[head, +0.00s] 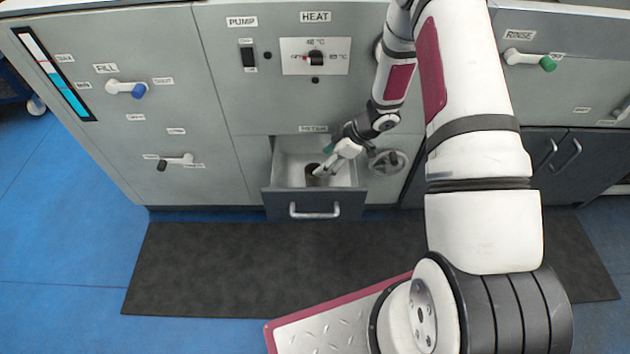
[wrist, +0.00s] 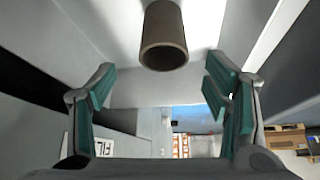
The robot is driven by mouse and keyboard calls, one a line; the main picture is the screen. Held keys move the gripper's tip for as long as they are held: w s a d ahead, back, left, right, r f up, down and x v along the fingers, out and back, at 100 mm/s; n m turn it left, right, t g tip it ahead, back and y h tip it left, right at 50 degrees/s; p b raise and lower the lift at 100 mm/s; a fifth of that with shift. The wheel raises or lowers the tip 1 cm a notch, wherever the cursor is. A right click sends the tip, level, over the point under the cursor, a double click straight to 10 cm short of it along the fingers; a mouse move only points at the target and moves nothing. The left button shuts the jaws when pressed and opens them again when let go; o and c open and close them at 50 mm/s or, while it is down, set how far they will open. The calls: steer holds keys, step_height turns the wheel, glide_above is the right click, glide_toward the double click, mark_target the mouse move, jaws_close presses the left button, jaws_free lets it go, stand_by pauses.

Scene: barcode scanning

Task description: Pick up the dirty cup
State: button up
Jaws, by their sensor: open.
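The cup (head: 311,174) is small, dark and brownish, and it is inside the open drawer (head: 348,205) of the grey cabinet. My gripper (head: 325,166) reaches into the drawer from the upper right, close beside the cup in the head view. In the wrist view the cup (wrist: 163,38) shows as a brown-grey cylinder at the top centre, with its rim towards the bottom of the picture. My gripper's green-padded fingers (wrist: 158,88) are spread wide and empty, and the cup appears beyond the gap between them. I cannot tell from these views whether a finger touches the cup.
The drawer walls stand close around my gripper. The cabinet front has a pump switch (head: 248,56), a heat dial (head: 316,58), a blue-tipped fill lever (head: 126,89) and a round handwheel (head: 388,163). A dark mat (head: 230,262) lies on the blue floor before the drawer.

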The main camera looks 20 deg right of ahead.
mark_target(312, 180)
steer(key=shift+s+b+x, duration=0.2)
steer(key=shift+b+x, duration=1.6)
steer(key=shift+x, duration=1.7)
steer(key=c, duration=1.3)
